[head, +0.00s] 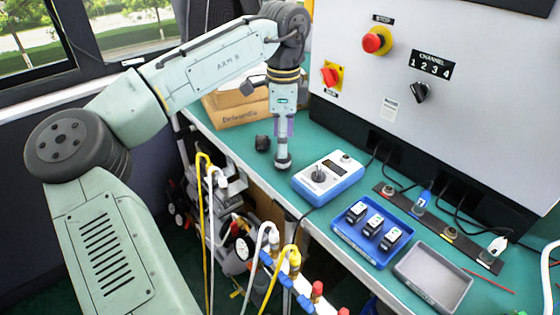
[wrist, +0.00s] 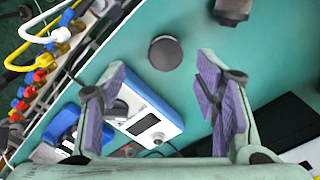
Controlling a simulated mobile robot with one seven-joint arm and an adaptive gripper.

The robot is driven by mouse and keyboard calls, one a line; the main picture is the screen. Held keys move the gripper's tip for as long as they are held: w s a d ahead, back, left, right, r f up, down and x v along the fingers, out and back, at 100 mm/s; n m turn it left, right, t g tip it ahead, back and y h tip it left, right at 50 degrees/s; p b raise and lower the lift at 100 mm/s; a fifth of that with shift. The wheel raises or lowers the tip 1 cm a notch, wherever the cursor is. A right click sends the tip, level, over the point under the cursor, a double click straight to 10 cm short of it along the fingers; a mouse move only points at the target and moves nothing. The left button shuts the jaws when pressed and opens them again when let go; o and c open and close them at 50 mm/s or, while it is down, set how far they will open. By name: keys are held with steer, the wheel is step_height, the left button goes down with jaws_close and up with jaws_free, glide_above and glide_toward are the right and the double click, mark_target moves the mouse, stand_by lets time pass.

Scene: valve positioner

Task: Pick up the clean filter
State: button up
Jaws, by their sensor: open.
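Two dark round pieces stand on the green bench, and I cannot tell from their looks which is the clean filter. One (wrist: 166,53) is a short grey-black cylinder ahead of my gripper, between the lines of the fingers in the wrist view; in the head view its grey rim (head: 283,163) shows just below the fingers. The other (head: 262,143) is black and lies to the left; it is cut by the top edge in the wrist view (wrist: 232,10). My gripper (wrist: 163,68) is open and empty, purple pads apart. In the head view my gripper (head: 283,146) points down.
A blue and white device with a knob (head: 328,178) stands right of my gripper. A blue tray (head: 345,232) holds black-and-white modules, with a grey tray (head: 433,278) beside it. A cardboard box (head: 235,108) stands behind left. Hoses (head: 205,200) rise along the front edge.

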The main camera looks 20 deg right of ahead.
mark_target(283, 162)
steer(key=shift+w+f+p, duration=0.2)
steer(key=shift+f+p, duration=0.05)
steer(key=shift+f, duration=1.3)
steer(key=shift+w+f+p, duration=0.15)
steer(key=shift+f+p, duration=0.1)
steer(key=shift+f, duration=1.3)
steer(key=shift+c, duration=0.2)
steer(key=c, duration=1)
steer(key=shift+r, duration=0.1)
